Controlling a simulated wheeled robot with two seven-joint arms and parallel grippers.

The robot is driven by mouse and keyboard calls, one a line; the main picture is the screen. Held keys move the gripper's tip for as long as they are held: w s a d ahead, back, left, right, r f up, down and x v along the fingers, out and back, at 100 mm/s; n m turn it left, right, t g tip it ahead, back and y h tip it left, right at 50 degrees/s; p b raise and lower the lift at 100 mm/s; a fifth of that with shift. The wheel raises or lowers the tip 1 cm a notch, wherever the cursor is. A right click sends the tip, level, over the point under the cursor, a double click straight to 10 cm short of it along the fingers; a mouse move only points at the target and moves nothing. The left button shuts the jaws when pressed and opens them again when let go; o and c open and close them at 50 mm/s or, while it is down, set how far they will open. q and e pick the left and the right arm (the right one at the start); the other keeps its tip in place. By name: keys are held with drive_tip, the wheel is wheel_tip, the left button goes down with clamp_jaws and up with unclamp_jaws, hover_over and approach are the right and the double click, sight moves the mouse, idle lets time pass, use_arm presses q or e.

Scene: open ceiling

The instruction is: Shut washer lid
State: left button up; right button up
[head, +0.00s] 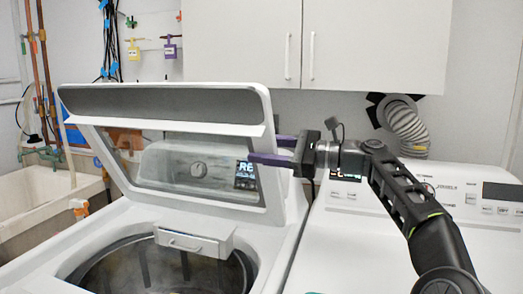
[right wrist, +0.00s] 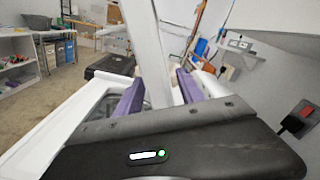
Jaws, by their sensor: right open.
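The washer (head: 272,236) stands at the left in the head view, with its round tub opening (head: 140,262) showing. Its white-framed lid (head: 165,104), with a see-through window, is raised and leans back at a steep tilt. My right gripper (head: 265,149) is at the lid's right side edge, its purple fingers apart. In the right wrist view the white lid edge (right wrist: 146,45) runs between the two open fingers of the gripper (right wrist: 158,84). I cannot tell whether either finger touches it. My left gripper is not in view.
A white dryer (head: 345,245) stands right of the washer, under my right arm. Wall cabinets (head: 370,45) hang above. A sink (head: 40,200) and pipes are at the far left. A flexible vent duct (head: 408,125) is behind the dryer. The space before the lid is clear.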

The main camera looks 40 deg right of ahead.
drive_tip(key=b+v, duration=0.1)
drive_tip(key=v, duration=0.6)
drive_tip(key=shift+s, duration=0.15)
